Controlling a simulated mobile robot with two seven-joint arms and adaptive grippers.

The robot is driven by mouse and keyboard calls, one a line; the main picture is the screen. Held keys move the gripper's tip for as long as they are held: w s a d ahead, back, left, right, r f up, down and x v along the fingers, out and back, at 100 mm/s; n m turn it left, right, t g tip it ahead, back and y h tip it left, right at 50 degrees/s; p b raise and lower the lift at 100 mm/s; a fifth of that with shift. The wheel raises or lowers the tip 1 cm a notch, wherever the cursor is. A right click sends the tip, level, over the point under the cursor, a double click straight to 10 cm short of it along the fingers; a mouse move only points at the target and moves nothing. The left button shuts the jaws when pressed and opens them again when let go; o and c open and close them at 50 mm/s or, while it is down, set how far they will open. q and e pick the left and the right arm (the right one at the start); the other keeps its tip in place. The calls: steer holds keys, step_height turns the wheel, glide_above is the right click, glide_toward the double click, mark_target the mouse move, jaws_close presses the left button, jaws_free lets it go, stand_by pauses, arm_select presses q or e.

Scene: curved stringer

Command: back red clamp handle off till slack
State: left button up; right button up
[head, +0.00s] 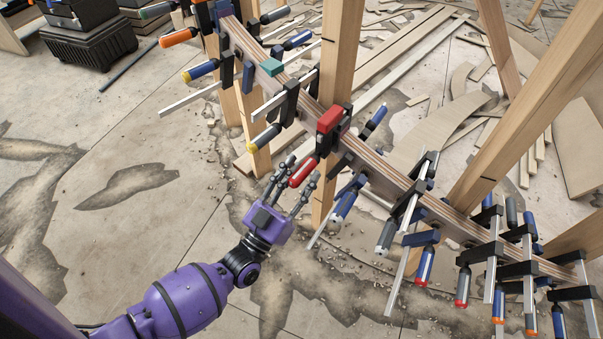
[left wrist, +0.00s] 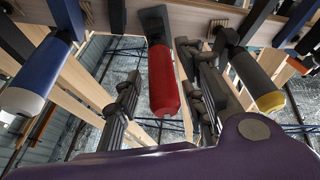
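The red clamp handle (head: 303,172) hangs below the curved stringer, under a red clamp head (head: 329,120). My left gripper (head: 292,181) is just below the handle, with its fingers pointing up toward it. In the left wrist view the red handle (left wrist: 163,80) stands between the two open fingers of my left gripper (left wrist: 160,90). Gaps show between the handle and both fingers, so it is not gripped. The handle's upper end meets a dark grey part of the clamp. My right gripper is in neither view.
The curved stringer (head: 375,165) runs diagonally on wooden posts (head: 340,55), with several other clamps close along it. A blue-and-white handle (left wrist: 38,75) and a black-and-yellow handle (left wrist: 257,82) flank the red one. Plywood offcuts litter the floor. Open floor lies at left.

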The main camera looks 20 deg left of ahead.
arm_select(q)
steer(key=shift+w, duration=0.2)
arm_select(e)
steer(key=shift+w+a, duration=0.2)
arm_select(q)
steer(key=shift+c, duration=0.5)
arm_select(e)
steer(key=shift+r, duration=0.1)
arm_select(q)
jaws_close()
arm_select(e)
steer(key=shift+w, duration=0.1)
arm_select(q)
steer(key=shift+d+n, duration=0.1)
steer(key=shift+n, duration=0.2)
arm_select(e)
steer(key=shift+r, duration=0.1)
